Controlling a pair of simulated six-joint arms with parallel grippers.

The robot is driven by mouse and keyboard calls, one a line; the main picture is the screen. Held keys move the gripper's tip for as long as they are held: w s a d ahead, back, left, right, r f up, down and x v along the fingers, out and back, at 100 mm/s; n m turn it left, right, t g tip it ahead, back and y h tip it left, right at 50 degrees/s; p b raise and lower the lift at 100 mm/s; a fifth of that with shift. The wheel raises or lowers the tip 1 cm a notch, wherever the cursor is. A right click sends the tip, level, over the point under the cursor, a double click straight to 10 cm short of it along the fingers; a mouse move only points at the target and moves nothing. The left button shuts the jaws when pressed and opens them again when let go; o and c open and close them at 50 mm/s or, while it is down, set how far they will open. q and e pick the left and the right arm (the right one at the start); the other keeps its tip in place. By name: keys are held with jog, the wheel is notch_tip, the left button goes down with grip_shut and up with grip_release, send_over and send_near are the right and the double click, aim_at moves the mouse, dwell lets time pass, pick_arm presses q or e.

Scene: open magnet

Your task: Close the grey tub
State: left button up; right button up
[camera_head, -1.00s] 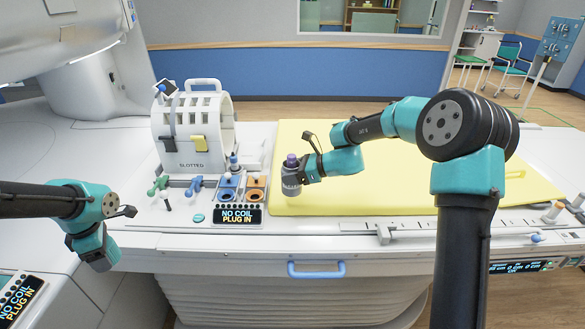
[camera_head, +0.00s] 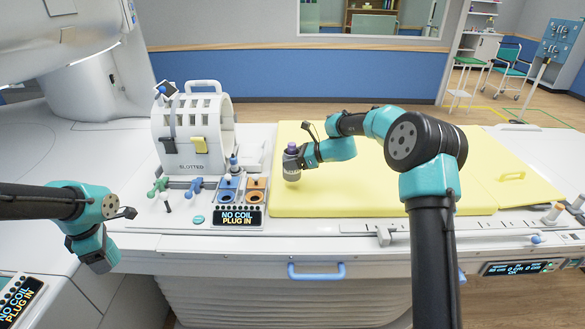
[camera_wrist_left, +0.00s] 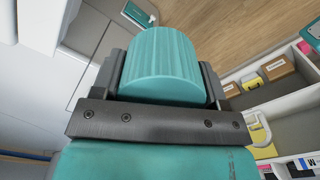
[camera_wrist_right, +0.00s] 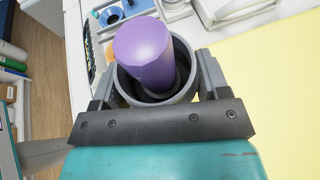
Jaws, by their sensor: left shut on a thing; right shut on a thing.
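The grey tub (camera_head: 291,172) is in my right gripper (camera_head: 300,160), over the left part of the yellow pad. In the right wrist view the tub's round grey rim (camera_wrist_right: 186,72) is open, and a purple cylinder (camera_wrist_right: 143,55) stands up out of it, slightly tilted. My right gripper (camera_wrist_right: 155,95) is shut around the tub. My left gripper (camera_head: 98,258) is low at the far left, well apart from the tub. In the left wrist view it is shut on a teal ribbed cap-like piece (camera_wrist_left: 162,72); this piece is hard to make out in the head view.
The yellow pad (camera_head: 400,200) has wide free room. To its left stand a white slotted coil (camera_head: 195,140), blue and orange sockets (camera_head: 256,190) and a "NO COIL PLUG IN" display (camera_head: 237,217). A blue handle (camera_head: 316,271) is on the bench front. The left wrist view shows shelves with boxes (camera_wrist_left: 265,80).

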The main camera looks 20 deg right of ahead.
jog(key=shift+f, duration=1.65)
jog(key=shift+f, duration=0.15)
jog(key=o, duration=1.4)
jog(key=shift+d, duration=0.1)
jog(key=v, duration=1.2)
jog(key=shift+s, duration=0.1)
